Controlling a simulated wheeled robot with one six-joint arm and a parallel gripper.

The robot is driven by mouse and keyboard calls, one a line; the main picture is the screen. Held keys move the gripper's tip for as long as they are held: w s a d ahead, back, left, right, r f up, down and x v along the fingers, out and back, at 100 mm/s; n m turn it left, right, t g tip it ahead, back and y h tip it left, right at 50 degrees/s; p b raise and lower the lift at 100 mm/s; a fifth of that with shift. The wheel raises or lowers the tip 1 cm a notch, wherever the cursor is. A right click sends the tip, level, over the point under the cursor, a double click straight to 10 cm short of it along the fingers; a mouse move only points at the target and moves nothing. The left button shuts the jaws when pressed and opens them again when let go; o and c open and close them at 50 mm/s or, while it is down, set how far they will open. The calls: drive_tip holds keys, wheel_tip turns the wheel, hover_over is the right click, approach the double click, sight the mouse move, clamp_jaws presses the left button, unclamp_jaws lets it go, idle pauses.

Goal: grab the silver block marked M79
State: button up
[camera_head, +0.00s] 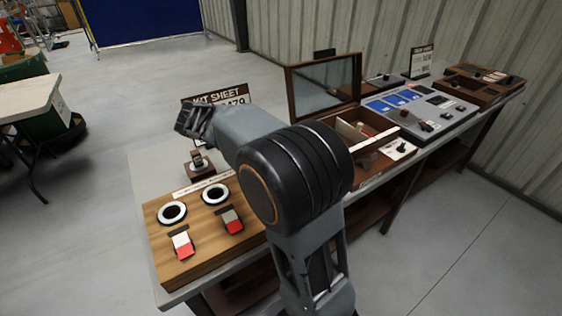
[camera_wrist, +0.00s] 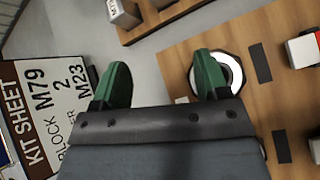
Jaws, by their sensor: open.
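A kit sheet (camera_wrist: 45,105) in the wrist view reads M79, 2, BLOCK and M23. A grey block (camera_wrist: 127,15) with a small white label stands at the top edge of the wrist view in a brown wooden tray (camera_wrist: 190,12). Its label is cut off and I cannot read it in full. Part of a second grey piece (camera_wrist: 161,3) is beside it, also cut off. My gripper (camera_wrist: 160,80) has its two green fingers wide apart with nothing between them. In the head view my gripper (camera_head: 194,121) is above the bench, beyond the wooden board, and partly hides the kit sheet (camera_head: 230,97).
The wooden board (camera_head: 165,265) holds two white-rimmed black rings (camera_head: 172,213) and red-and-white switches (camera_head: 182,243). A small brown stand (camera_head: 200,171) is behind it. An open lidded box (camera_head: 362,149) and a grey panel (camera_head: 415,108) fill the bench to the right.

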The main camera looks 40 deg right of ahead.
drive_tip(key=w+d+f+n+h+b, duration=0.1)
drive_tip(key=w+d+f, duration=0.1)
drive_tip(key=d, duration=0.1)
drive_tip(key=w+d+f+n+h+b, duration=0.1)
drive_tip(key=w+d+f+b, duration=0.1)
drive_tip(key=d, duration=0.1)
drive_tip(key=w+d+f+n+h+b, duration=0.1)
drive_tip(key=w+d+f+h+b, duration=0.1)
drive_tip(key=d, duration=0.1)
drive_tip(key=shift+d+n+g, duration=0.15)
drive_tip(key=shift+n+g, duration=0.25)
drive_tip(key=shift+f+b+x, duration=0.1)
drive_tip(key=shift+b+x, duration=0.4)
drive_tip(key=shift+x, duration=1.15)
drive_tip(key=shift+f+b+x, duration=0.15)
drive_tip(key=shift+b+x, duration=0.3)
drive_tip(key=shift+x, duration=1.15)
drive_tip(key=shift+w, duration=0.25)
drive_tip(key=c, duration=1.1)
drive_tip(key=shift+r, duration=0.15)
